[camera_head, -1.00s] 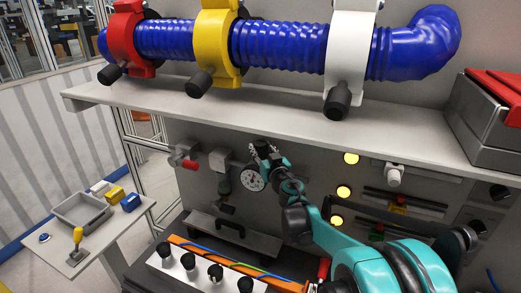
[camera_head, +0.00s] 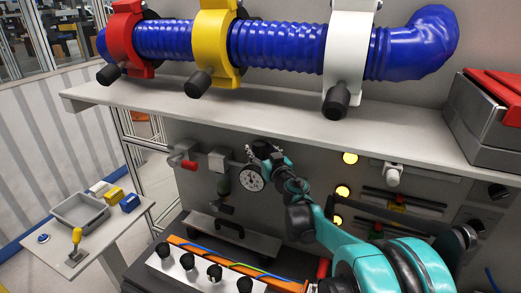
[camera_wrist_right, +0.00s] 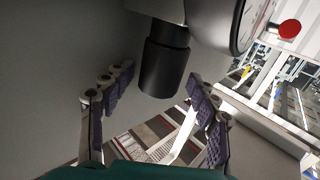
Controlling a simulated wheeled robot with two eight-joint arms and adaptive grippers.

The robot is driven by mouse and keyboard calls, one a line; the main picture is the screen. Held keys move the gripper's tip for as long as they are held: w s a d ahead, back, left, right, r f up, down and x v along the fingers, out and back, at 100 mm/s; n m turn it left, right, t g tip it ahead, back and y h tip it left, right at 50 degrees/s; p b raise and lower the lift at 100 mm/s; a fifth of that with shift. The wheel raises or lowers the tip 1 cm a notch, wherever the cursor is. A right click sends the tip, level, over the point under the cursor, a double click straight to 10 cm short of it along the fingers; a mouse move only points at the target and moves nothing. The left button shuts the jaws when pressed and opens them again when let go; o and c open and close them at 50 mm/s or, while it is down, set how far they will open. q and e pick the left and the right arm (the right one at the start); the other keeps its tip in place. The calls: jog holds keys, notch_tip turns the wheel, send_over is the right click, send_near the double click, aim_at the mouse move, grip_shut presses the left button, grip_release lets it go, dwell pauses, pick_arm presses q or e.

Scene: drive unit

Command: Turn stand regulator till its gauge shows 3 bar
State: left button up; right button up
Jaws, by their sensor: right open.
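The regulator's black knob (camera_wrist_right: 165,65) is a dark cylinder in the right wrist view. My right gripper (camera_wrist_right: 160,103) is open, its padded fingers standing to either side of the knob and apart from it. In the head view, my right gripper (camera_head: 254,150) is just above the round white gauge (camera_head: 253,179) and hides the knob there. The gauge also shows edge-on in the wrist view (camera_wrist_right: 250,22); its reading is too small to tell. My left gripper is not in view.
A shelf (camera_head: 300,117) with a blue hose (camera_head: 280,47) in coloured clamps runs above my right arm. A black-knobbed panel (camera_head: 200,274) lies below. A side table (camera_head: 85,250) with a grey tray stands left.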

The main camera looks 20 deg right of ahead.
jog(key=s, duration=0.8)
jog(key=shift+a, duration=0.2)
jog(key=shift+w, duration=0.15)
